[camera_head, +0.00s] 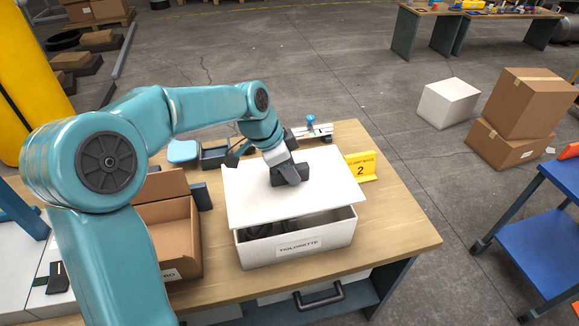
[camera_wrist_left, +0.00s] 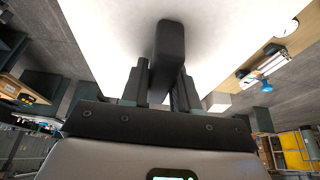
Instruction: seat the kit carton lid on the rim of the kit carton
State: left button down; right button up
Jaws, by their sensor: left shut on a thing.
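The kit carton lid (camera_head: 255,195) is a flat white panel with a dark handle block near its middle. My left gripper (camera_head: 288,174) is above the lid and shut on that handle. In the left wrist view the gripper (camera_wrist_left: 165,75) grips the dark handle, with the white lid (camera_wrist_left: 100,30) behind it. The kit carton (camera_head: 325,238) is a white box with a label on its front, standing on the wooden table. The lid is over the carton, shifted back and left. A dark gap shows between lid and front rim, with dark contents inside. My right gripper is not in view.
An open brown carton (camera_head: 172,235) stands close to the left. A yellow sign marked 2 (camera_head: 361,167) stands at the right behind the carton. A blue-lidded box (camera_head: 183,151) and a dark bin (camera_head: 215,155) are behind. The table's right side (camera_head: 400,235) is clear.

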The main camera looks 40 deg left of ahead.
pick_arm(q)
jog(key=f, duration=0.1)
jog(key=f+b, duration=0.2)
jog(key=shift+w+a+f, duration=0.2)
jog(key=shift+w+f, duration=0.05)
jog(key=shift+f, duration=0.1)
jog(key=shift+s+d+f+b, duration=0.15)
jog(key=shift+f+b, duration=0.1)
jog(key=shift+b, duration=0.15)
dwell(0.5)
dwell(0.7)
